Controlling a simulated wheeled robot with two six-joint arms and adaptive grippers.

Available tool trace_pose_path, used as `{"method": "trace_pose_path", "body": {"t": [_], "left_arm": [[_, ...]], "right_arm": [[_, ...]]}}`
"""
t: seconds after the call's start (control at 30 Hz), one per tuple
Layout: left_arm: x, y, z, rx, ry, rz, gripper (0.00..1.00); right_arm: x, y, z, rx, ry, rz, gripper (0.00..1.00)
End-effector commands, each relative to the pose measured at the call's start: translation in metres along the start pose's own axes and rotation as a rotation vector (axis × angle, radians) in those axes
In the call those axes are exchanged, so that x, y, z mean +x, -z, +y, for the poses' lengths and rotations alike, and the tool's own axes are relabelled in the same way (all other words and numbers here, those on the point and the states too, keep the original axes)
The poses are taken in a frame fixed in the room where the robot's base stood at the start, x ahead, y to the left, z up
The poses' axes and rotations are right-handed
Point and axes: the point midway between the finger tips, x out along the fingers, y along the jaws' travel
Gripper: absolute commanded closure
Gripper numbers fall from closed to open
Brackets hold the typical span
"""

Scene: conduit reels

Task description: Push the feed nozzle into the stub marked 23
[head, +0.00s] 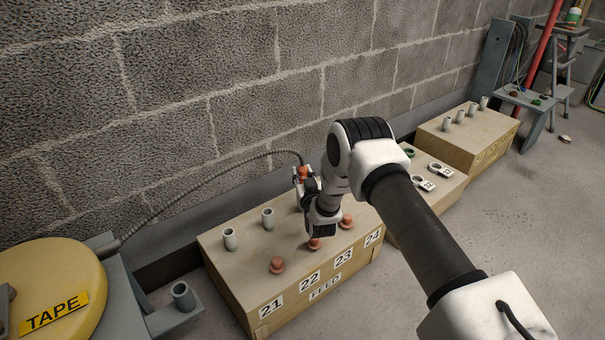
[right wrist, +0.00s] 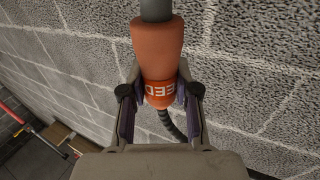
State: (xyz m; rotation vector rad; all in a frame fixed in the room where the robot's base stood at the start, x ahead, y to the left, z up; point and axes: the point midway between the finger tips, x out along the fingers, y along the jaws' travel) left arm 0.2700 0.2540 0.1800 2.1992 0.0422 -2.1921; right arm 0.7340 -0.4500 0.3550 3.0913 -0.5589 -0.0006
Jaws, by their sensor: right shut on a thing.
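The feed nozzle (head: 303,172) is orange; the right wrist view shows it (right wrist: 157,50) with "FEED" lettering, a grey end at the top and a dark hose (right wrist: 170,125) below. My right gripper (head: 304,178) is shut on it, above the back row of the feed box (head: 240,275). Labels 21, 22, 23 (head: 343,258) and 24 run along the box front. Two grey stubs, in line with 21 (head: 230,239) and 22 (head: 268,218), show clearly. The stub in line with 23 (head: 299,200) is mostly hidden behind my gripper; I cannot tell the gap. My left gripper is out of view.
Orange caps (head: 277,264) stand along the front row. The ribbed hose (head: 190,185) arcs left to a yellow reel (head: 45,280) marked TAPE. More boxes (head: 465,140) with stubs stand to the right. A block wall (head: 200,90) rises close behind. The floor in front is clear.

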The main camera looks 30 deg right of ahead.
Motion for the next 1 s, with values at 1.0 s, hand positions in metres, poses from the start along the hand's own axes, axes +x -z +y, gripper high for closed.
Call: {"method": "trace_pose_path", "body": {"t": [1.0], "left_arm": [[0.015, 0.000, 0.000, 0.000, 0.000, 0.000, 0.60]], "right_arm": [[0.000, -0.022, 0.000, 0.000, 0.000, 0.000, 1.00]]}}
